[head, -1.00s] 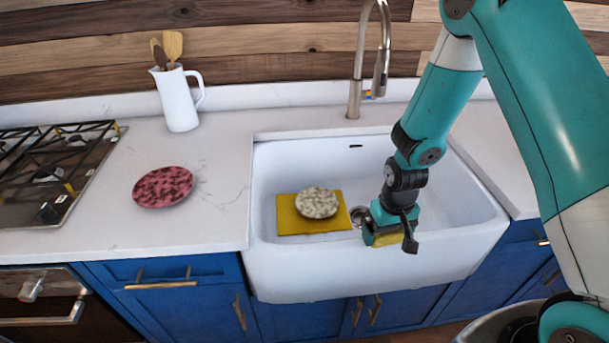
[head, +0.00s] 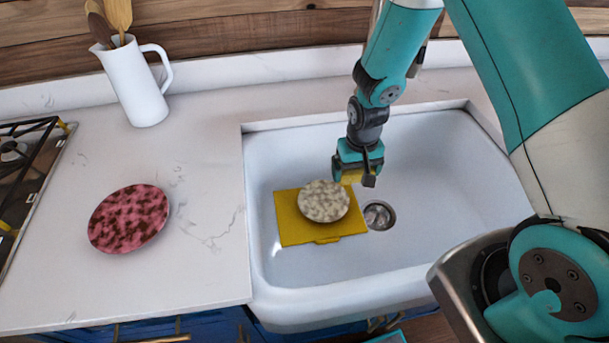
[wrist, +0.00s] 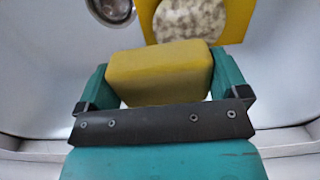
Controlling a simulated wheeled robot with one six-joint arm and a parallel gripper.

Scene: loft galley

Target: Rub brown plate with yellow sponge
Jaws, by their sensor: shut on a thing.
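My gripper (head: 358,177) is shut on a yellow sponge (head: 350,176). In the wrist view the sponge (wrist: 160,72) fills the space between the two teal fingers. The gripper is above the sink, just right of and behind a cream plate with grey-brown speckles (head: 323,202). The sponge looks apart from this plate, which lies on a yellow board in the sink. The speckled plate also shows in part at the top of the wrist view (wrist: 190,20). A pink-red plate with dark brown blotches (head: 129,218) lies on the counter left of the sink.
The yellow board (head: 290,232) lies in the white sink (head: 440,150), left of the drain (head: 379,215). A white jug (head: 135,85) with wooden utensils stands at the back left. The stove (head: 22,175) is at the far left. The sink's right side is clear.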

